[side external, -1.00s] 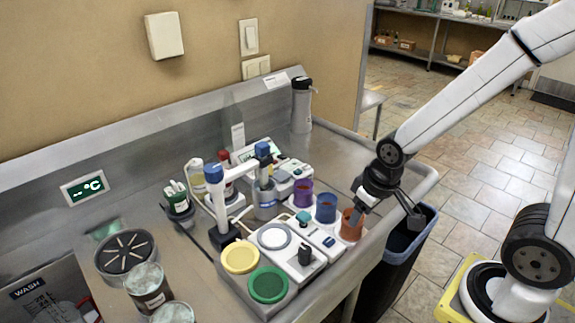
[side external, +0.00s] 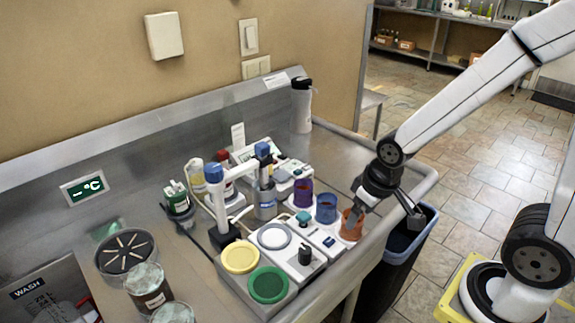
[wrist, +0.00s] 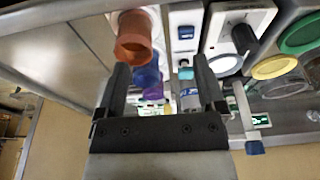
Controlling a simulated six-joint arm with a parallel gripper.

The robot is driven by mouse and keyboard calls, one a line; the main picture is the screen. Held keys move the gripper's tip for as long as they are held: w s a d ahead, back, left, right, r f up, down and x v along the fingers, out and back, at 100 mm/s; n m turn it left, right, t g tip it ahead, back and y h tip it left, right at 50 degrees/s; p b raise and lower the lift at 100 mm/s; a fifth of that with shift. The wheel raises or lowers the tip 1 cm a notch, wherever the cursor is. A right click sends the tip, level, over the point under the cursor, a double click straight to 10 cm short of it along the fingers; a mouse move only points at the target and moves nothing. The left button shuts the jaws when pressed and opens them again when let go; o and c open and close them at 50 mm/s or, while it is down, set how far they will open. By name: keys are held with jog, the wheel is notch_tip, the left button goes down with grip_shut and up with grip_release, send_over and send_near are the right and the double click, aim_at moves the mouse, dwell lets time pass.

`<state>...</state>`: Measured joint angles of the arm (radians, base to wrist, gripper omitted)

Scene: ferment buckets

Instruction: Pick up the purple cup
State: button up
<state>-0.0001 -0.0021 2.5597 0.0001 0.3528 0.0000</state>
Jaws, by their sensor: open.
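The blue cup (side external: 326,208) is in the middle and the orange cup (side external: 351,226) is nearest my arm. My gripper (side external: 385,205) is above the counter's right edge, close by the orange cup and apart from the purple one. In the wrist view my gripper (wrist: 162,80) has its two fingers spread, with nothing held between them.
A stirrer and meter unit with a white dish (side external: 274,237) stands left of the cups. Yellow (side external: 240,257) and green (side external: 268,284) lids lie in front. A dark bin (side external: 392,262) is below the counter's right edge. A grey bottle (side external: 301,106) stands at the back.

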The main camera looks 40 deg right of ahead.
jog(key=shift+w+v, duration=0.55)
jog(key=shift+v, duration=1.9)
jog(key=w+a+n+t+h, duration=0.1)
jog(key=w+n+t+h, duration=0.2)
jog(key=w+n+h, duration=1.55)
jog(key=n+y, duration=0.5)
jog(key=y, duration=0.2)
send_near(306, 182)
jog(key=shift+d+f+t+h, duration=0.2)
jog(key=shift+f+t+h, duration=0.05)
jog(key=shift+t, duration=0.15)
jog(key=shift+x, duration=3.9)
jog(key=shift+s+a+f, duration=0.1)
jog(key=shift+f, duration=0.1)
